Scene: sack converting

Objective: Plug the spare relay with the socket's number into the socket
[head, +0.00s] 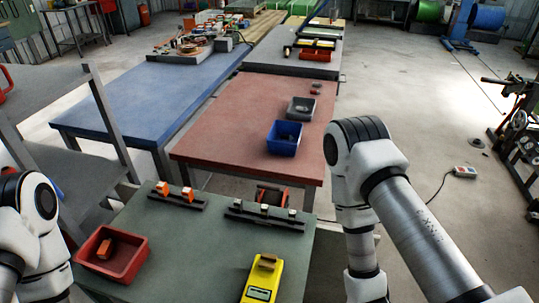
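A green-topped bench (200,250) is in front of me in the head view. A dark rail (176,201) at its back left carries two orange relays (162,188) with pale parts beside them. A second dark rail (264,219) to the right carries several small pale blocks; I cannot tell which is the socket. A red tray (84,256) at the left holds an orange relay (106,247). A yellow device (262,281) at the front has an orange-brown block (267,262) at its top. No numbers are readable. Both arms show, but neither gripper does.
A red-topped table (240,120) beyond holds a blue bin (285,137) and a grey bin (301,108). A blue table (130,100) stands at the back left. Grey shelving (50,100) is close at left. The green bench's middle is clear.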

